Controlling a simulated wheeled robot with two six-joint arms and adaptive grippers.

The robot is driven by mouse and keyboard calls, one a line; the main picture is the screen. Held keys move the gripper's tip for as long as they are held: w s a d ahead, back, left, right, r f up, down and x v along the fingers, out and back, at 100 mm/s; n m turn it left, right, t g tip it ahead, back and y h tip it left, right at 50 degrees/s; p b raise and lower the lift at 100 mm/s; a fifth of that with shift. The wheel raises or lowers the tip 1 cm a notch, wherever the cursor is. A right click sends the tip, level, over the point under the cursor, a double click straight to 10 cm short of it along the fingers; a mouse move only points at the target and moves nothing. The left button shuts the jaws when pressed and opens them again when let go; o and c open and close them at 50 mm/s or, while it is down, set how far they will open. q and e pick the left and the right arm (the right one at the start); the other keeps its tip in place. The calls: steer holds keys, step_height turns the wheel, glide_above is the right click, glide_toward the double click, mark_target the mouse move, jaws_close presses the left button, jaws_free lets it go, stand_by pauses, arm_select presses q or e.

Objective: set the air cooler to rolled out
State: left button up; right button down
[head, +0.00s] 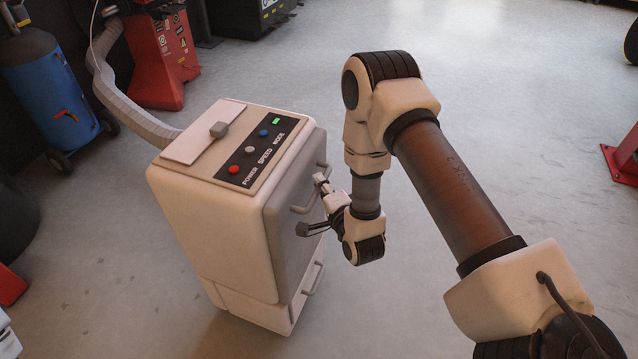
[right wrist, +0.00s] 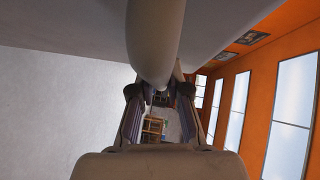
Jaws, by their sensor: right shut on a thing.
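The air cooler (head: 215,222) is a cream box standing upright on the floor left of centre in the head view. Its top panel carries buttons marked power, speed and mode, and a ribbed hose leaves its back. A bar handle (head: 306,207) is on its grey right-hand face. My right gripper (head: 316,206) is at that face, shut on the handle. In the right wrist view a thick pale bar (right wrist: 155,45) runs down between the fingers of my right gripper (right wrist: 160,92). The exact finger contact is partly hidden. My left gripper is not in view.
A blue gas cylinder (head: 50,85) on wheels and a red machine (head: 155,55) stand behind the cooler at the left. A red stand (head: 622,158) is at the right edge. The grey floor (head: 520,120) around the cooler's right and front is clear.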

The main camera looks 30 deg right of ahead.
steer(key=c, duration=1.1)
jaws_free()
steer(key=shift+w, duration=0.15)
steer(key=shift+c, duration=0.2)
